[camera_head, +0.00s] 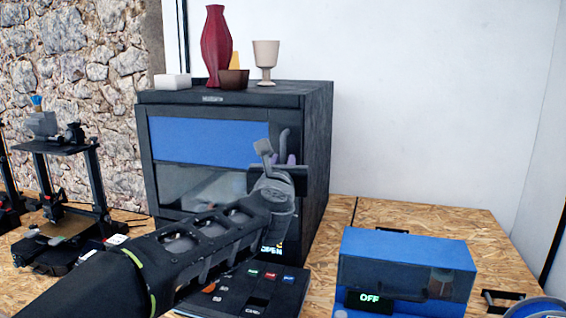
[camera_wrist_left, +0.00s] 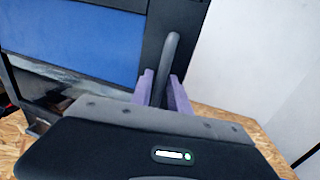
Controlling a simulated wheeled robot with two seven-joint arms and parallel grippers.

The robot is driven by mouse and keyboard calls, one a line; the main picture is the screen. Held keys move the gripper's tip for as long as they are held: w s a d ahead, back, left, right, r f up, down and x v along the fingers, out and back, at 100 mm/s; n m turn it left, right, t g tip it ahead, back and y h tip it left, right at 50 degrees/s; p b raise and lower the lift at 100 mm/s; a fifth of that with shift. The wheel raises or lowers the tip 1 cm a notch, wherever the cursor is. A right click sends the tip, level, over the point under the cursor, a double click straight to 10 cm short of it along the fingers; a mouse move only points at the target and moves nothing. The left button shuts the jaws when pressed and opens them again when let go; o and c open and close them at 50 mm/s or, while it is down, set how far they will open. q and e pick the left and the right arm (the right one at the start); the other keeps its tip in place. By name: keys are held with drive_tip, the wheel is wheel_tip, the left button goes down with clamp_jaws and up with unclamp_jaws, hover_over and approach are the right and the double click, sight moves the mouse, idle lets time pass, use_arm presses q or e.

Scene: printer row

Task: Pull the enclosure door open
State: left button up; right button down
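The enclosure (camera_head: 320,130) is a tall dark cabinet on the wooden bench. Its door (camera_head: 208,141) has a blue upper panel and a dark window, and looks closed. The door's grey bar handle (camera_head: 284,140) stands upright near the right edge; it also shows in the left wrist view (camera_wrist_left: 171,55). My left gripper (camera_head: 285,159) is at the handle, with its purple fingers (camera_wrist_left: 163,88) on either side of the bar and seemingly closed on it. The lower part of the handle is hidden by the gripper. My right gripper is not in view.
A red vase (camera_head: 216,50), a goblet (camera_head: 266,60), a brown bowl (camera_head: 233,79) and a white box (camera_head: 172,81) stand on the enclosure. A blue machine marked OFF (camera_head: 410,250) stands at right. Printers (camera_head: 60,190) stand at left. A button panel (camera_head: 262,285) lies in front.

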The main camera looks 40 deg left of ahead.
use_arm(q)
drive_tip(key=shift+c, duration=0.4)
clamp_jaws()
idle(0.9)
